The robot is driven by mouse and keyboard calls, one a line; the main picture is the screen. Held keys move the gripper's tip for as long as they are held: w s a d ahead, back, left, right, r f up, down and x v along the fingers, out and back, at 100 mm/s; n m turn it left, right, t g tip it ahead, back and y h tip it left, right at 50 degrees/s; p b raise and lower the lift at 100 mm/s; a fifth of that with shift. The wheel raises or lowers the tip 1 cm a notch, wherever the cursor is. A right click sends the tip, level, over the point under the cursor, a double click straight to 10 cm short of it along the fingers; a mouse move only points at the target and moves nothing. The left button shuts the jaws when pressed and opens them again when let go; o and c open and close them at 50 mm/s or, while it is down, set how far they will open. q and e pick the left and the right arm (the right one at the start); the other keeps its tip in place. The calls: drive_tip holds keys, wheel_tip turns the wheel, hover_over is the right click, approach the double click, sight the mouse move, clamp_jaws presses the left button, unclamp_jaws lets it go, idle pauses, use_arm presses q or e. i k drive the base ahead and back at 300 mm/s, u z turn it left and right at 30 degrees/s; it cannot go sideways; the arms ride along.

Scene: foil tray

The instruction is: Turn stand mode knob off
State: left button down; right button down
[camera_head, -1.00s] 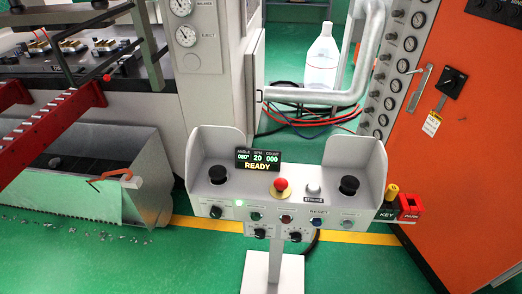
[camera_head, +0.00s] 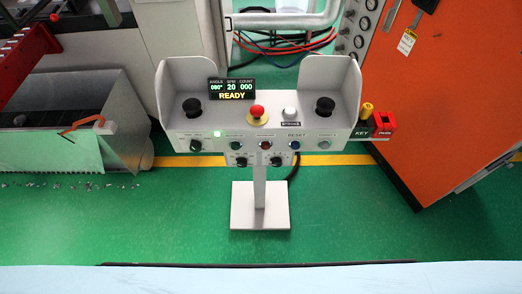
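A grey control stand (camera_head: 260,141) on a pedestal stands ahead of me. Its front face carries several small knobs: a black knob at the left (camera_head: 196,145) beside a lit green lamp (camera_head: 217,134), and two black knobs in the lower row, left (camera_head: 241,161) and right (camera_head: 276,161). The labels by these knobs are too small to read, so I cannot tell which is the mode knob. The display (camera_head: 232,90) reads READY. Neither of my grippers is in view.
A yellow key knob (camera_head: 366,109) and a red block (camera_head: 384,123) sit on a side bracket at the right. An orange cabinet (camera_head: 450,110) stands to the right, a metal bin (camera_head: 120,120) to the left.

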sight(195, 146)
drive_tip(key=k, duration=1.15)
drive_tip(key=u, duration=1.15)
drive_tip(key=i, duration=1.2)
drive_tip(key=z, duration=0.1)
